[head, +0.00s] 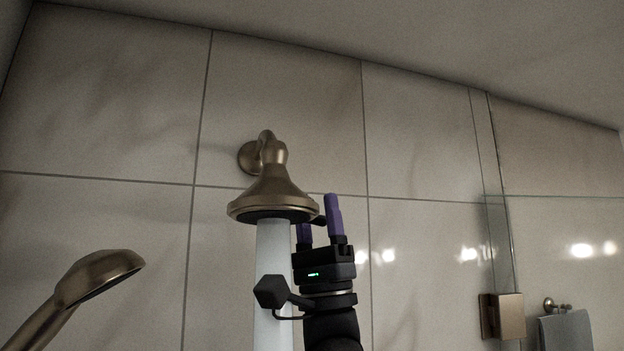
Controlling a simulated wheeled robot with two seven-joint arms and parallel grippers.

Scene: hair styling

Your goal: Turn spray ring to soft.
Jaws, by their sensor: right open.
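A bronze shower head (272,192) hangs from a wall arm, its wide rim facing down. A pale column, which looks like running water (273,275), drops from its underside. A small dark tab (319,220), seemingly part of the spray ring, sticks out at the right of the rim. My right gripper (317,212) points up just right of the shower head. Its purple fingers are apart, with the tab showing between them; I cannot tell whether they touch it. The nearer finger overlaps the rim's right side in view. Ring markings cannot be read. My left gripper is not in view.
A bronze hand shower (95,275) reaches in at the lower left. A glass panel (497,245) with a bronze hinge (502,316) stands at the right, near a hanging towel (566,330). The tiled wall is behind; space left of the shower head is clear.

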